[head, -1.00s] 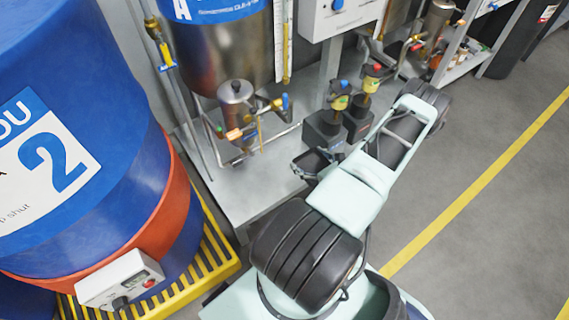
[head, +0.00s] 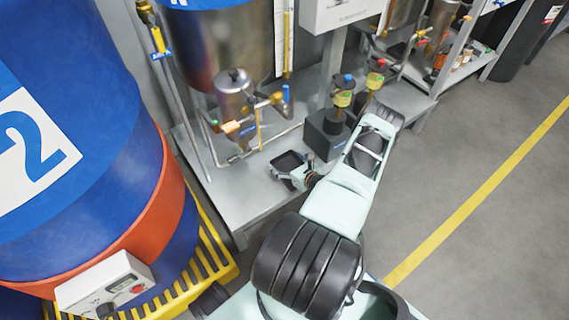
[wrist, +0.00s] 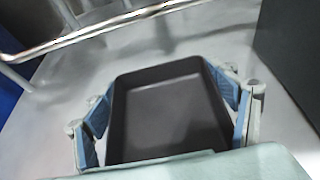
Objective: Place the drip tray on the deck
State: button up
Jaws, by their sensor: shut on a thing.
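The drip tray (wrist: 165,115) is a shallow black rectangular tray with a raised rim. In the wrist view it sits between the blue-padded fingers of my gripper (wrist: 168,108), one finger against each long side. In the head view the tray (head: 289,162) is over the front part of the grey metal deck (head: 222,198), with my gripper (head: 293,172) at its near side. The deck surface also shows beyond the tray in the wrist view (wrist: 195,45). I cannot tell whether the tray touches the deck or is just above it.
A black pump block (head: 326,136) stands on the deck just right of the tray. A steel vessel (head: 234,95) with pipes and valves stands behind. Floor at right is clear.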

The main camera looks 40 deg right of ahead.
jog(key=shift+f, duration=0.2)
jog(key=o, duration=1.2)
jog(key=p+v, duration=0.4)
jog(key=v, duration=0.6)
jog(key=shift+s+r, duration=0.3)
jog(key=shift+r, duration=0.05)
jog(key=shift+s+a+r+p, duration=0.15)
jog(key=shift+s+p, duration=0.2)
jog(key=shift+s, duration=0.3)
